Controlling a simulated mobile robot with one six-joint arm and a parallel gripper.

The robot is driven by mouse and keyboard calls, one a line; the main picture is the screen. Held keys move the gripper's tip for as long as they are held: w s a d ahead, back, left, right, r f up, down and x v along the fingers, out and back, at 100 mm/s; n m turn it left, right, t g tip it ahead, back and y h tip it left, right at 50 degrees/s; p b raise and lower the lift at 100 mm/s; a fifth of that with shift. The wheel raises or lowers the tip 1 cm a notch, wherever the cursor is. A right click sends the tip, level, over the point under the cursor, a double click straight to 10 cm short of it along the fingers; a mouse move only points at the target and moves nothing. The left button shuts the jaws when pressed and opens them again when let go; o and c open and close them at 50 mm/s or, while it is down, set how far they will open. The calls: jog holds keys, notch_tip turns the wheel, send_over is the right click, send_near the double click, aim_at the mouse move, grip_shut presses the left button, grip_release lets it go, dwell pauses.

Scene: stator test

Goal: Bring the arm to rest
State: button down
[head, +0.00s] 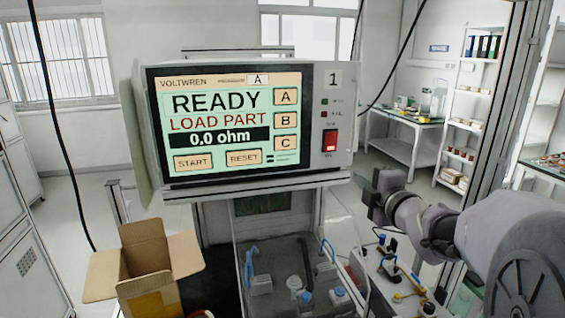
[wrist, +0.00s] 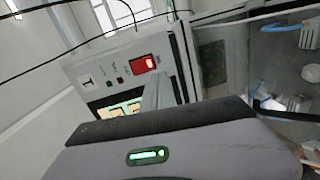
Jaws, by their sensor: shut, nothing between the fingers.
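My gripper (head: 379,196) is at the right of the head view, at the end of my bent grey arm. It is shut and empty, in the air to the right of and below the tester (head: 245,125). The tester's screen reads READY, LOAD PART and 0.0 ohm. In the wrist view my gripper body with a green light fills the lower part, and its fingertips are hard to make out. Behind it the tester's panel (wrist: 112,75) shows tilted, with the red switch (wrist: 144,63).
Below the tester a clear-sided enclosure (head: 262,268) holds fixtures with blue parts. An open cardboard box (head: 150,290) stands at the lower left. A bench with small fittings (head: 400,278) lies below my arm. Shelves (head: 470,110) and a side table (head: 395,150) stand farther back. A dark cable hangs at left.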

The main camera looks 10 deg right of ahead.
jog(key=s+a+f+m+g, duration=0.3)
jog(key=s+a+f+m, duration=0.2)
jog(key=s, duration=0.5)
jog(key=s+a+f+m+g+y+b, duration=0.1)
jog(key=s+a+f+m+g, duration=0.3)
jog(key=s+a+m, duration=0.5)
jog(key=s+a+f+m+g+y, duration=0.1)
jog(key=s+a+f+m+g, duration=0.3)
jog(key=s, duration=0.8)
jog(key=a+f+m, duration=0.2)
jog(key=a+m, duration=0.1)
jog(key=a, duration=0.1)
jog(key=shift+s+a+f+m+b, duration=0.15)
jog(key=shift+s+f+m+b, duration=0.05)
jog(key=shift+s+m+b, duration=0.15)
